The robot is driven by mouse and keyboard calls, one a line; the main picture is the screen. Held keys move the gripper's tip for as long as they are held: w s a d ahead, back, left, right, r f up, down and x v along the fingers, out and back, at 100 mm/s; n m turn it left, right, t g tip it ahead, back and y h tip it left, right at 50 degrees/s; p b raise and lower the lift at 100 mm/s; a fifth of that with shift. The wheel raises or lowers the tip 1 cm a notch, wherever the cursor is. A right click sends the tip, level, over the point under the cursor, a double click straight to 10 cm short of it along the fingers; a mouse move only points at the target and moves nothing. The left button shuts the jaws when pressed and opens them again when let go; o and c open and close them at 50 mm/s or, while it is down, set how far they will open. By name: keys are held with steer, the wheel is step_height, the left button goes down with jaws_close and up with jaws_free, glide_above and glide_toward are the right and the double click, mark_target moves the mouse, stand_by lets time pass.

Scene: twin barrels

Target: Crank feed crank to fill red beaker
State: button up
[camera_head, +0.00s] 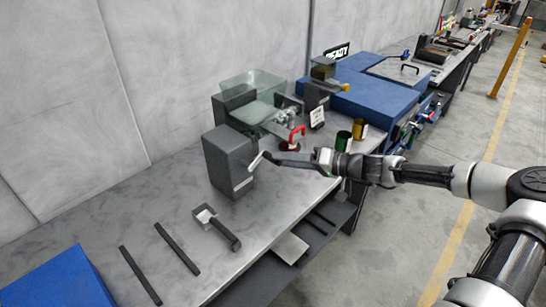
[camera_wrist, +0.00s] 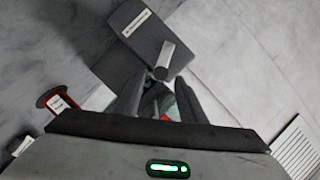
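A dark grey box (camera_head: 228,162) stands on the bench, also in the wrist view (camera_wrist: 140,28). A short pale crank arm (camera_wrist: 167,60) with a small round dark end (camera_wrist: 160,74) sits at its side; it appears light in the head view (camera_head: 256,161). My gripper (camera_head: 268,157) is beside the box at the crank. In the wrist view its two dark fingers (camera_wrist: 157,84) are apart, with the crank's end near their tips. I see no contact. A red handle-like shape (camera_head: 298,132) stands behind my gripper; I cannot make out a red beaker for certain.
A green beaker (camera_head: 343,141) and a yellow beaker (camera_head: 360,129) stand right of the red shape. A clear hopper (camera_head: 252,88) is behind. A grey scoop-like tool (camera_head: 216,226) and dark bars (camera_head: 177,248) lie nearer. A blue block (camera_head: 60,282) fills the near-left corner.

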steer(key=x, duration=0.5)
steer(key=shift+d, duration=0.1)
jaws_close()
